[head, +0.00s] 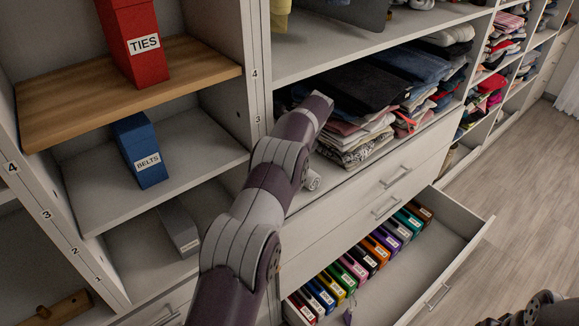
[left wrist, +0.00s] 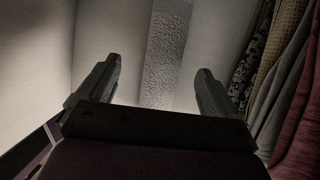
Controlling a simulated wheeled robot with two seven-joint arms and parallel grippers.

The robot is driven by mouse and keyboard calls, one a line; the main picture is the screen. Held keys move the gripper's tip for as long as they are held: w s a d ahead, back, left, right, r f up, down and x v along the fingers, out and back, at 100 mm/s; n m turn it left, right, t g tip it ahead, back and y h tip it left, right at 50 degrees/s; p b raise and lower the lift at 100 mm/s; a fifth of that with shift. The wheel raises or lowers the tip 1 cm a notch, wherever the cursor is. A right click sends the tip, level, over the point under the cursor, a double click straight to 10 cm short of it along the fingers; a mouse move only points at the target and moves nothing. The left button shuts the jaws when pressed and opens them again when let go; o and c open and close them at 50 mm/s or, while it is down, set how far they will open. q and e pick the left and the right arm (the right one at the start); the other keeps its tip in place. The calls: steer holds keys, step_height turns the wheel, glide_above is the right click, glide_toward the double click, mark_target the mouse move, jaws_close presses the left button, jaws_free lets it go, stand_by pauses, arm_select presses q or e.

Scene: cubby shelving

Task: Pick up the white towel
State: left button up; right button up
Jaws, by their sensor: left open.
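The white towel (head: 313,181) is a small roll on the shelf, in front of the stack of folded clothes; my left arm hides part of it in the head view. In the left wrist view the towel (left wrist: 166,50) is a textured pale strip running from the top edge down between the fingers. My left gripper (left wrist: 159,70) is open, with one finger on either side of the towel and a gap to each. In the head view my left arm's own links hide this gripper.
Folded clothes (head: 360,140) stand close behind the towel and show at the right of the wrist view. An upright divider (head: 258,70) stands left of the shelf. Below, an open drawer (head: 455,215) holds several labelled coloured boxes. A blue BELTS box (head: 138,150) is on the left shelf.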

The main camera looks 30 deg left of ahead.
arm_select(q)
steer(key=x, duration=0.6)
steer(key=shift+w+a+f, duration=0.2)
steer(key=shift+w+f, duration=0.1)
steer(key=c, duration=1.1)
steer(key=shift+r, duration=0.1)
